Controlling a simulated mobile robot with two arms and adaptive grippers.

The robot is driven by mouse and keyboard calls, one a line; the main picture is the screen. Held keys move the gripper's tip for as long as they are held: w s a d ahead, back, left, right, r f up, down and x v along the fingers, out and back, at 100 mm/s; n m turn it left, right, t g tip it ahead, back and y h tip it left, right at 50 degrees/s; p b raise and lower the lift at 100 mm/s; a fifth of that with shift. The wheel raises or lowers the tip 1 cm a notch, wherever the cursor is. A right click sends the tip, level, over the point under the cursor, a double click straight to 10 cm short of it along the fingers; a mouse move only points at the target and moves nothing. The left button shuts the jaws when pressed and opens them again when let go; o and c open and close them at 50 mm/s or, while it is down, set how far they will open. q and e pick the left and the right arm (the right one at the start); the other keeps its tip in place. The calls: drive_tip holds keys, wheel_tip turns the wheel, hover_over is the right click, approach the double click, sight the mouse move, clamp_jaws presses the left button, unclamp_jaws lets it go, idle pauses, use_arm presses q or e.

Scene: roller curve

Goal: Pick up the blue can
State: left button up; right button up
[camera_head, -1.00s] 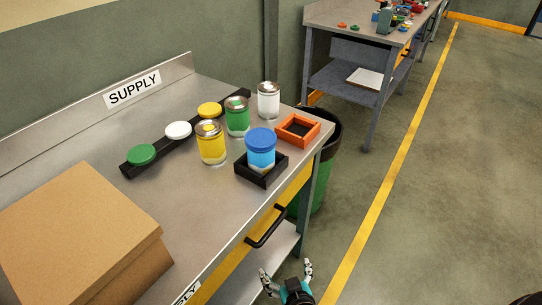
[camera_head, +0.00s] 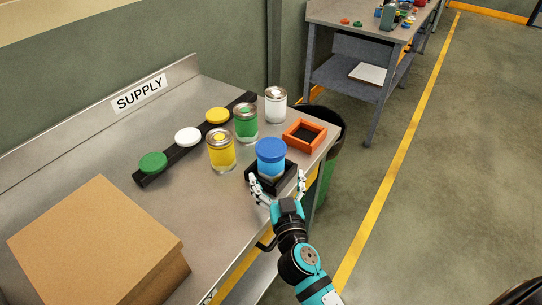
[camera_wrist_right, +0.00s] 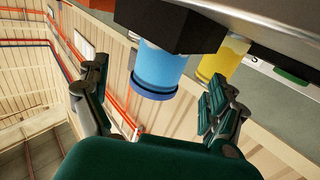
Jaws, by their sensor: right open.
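The blue can (camera_head: 271,157), light blue with a darker blue lid, stands upright in a black square holder (camera_head: 289,179) near the table's front edge. My right gripper (camera_head: 278,183) is open at the front of the holder, its fingers spread to either side of the can. In the right wrist view, which looks upside down, the can (camera_wrist_right: 158,68) shows between the two open fingers (camera_wrist_right: 160,105), with no clear contact. My left gripper is not in view.
Yellow (camera_head: 221,150), green (camera_head: 246,122) and white (camera_head: 276,105) cans stand behind on the supply table (camera_head: 110,150). An orange square tray (camera_head: 316,127) is at the right corner. A black strip (camera_head: 172,162) holds lids. A cardboard box (camera_head: 95,240) fills the front left.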

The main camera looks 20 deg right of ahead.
drive_tip(key=shift+w+d+p, duration=0.15)
drive_tip(key=shift+w+p, duration=0.15)
drive_tip(key=shift+w, duration=0.9)
drive_tip(key=w+p, duration=0.1)
drive_tip(key=w, duration=0.1)
drive_tip(key=w+p, duration=0.1)
drive_tip(key=w, duration=0.1)
drive_tip(key=shift+w+d+r, duration=0.15)
drive_tip(key=shift+w+r, duration=0.05)
drive_tip(key=shift+w+f, duration=0.15)
drive_tip(key=shift+w, duration=0.15)
drive_tip(key=shift+s, duration=0.1)
drive_tip(key=shift+c, duration=0.3)
drive_tip(key=shift+c, duration=1.3)
drive_tip(key=c, duration=1)
